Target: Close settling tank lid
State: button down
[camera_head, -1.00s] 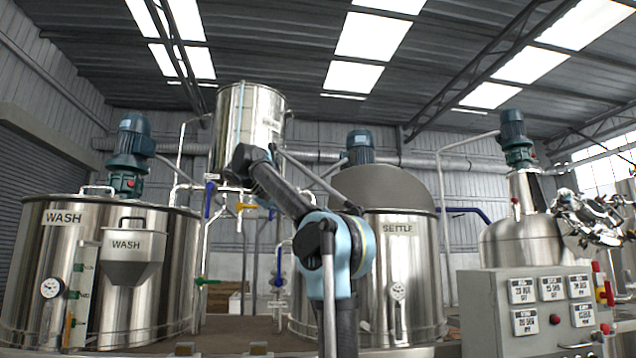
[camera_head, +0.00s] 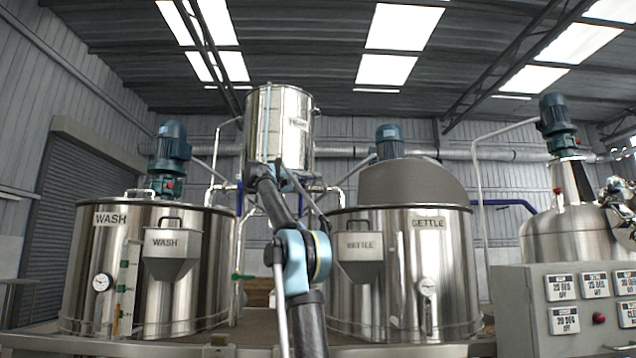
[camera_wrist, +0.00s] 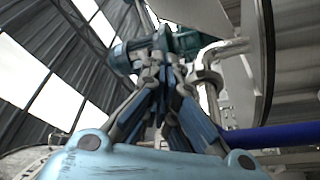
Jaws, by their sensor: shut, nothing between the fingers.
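The settling tank (camera_head: 400,280) is a shiny steel cylinder right of centre in the head view, with a label that reads like SETTLE (camera_head: 428,223). Its grey lid (camera_head: 415,182) stands raised at the back of the rim like a dome, so the tank is open. My gripper (camera_wrist: 165,65) shows in the wrist view with its blue-grey fingers closed together and empty. In the head view my arm rises left of the settling tank, and the gripper is hard to make out. A dark-rimmed pale surface at the right of the wrist view may be the lid; I cannot tell.
The WASH tank (camera_head: 90,270) stands at the left. A raised steel vessel (camera_head: 280,125) hangs between the tanks. A small hopper (camera_head: 360,258) is on the settling tank's front. A control panel (camera_head: 580,300) stands front right. A motor (camera_wrist: 125,58) shows behind my fingers.

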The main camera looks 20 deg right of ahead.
jog(key=d+r, duration=0.3)
jog(key=d, duration=1.4)
jog(key=shift+w, duration=0.35)
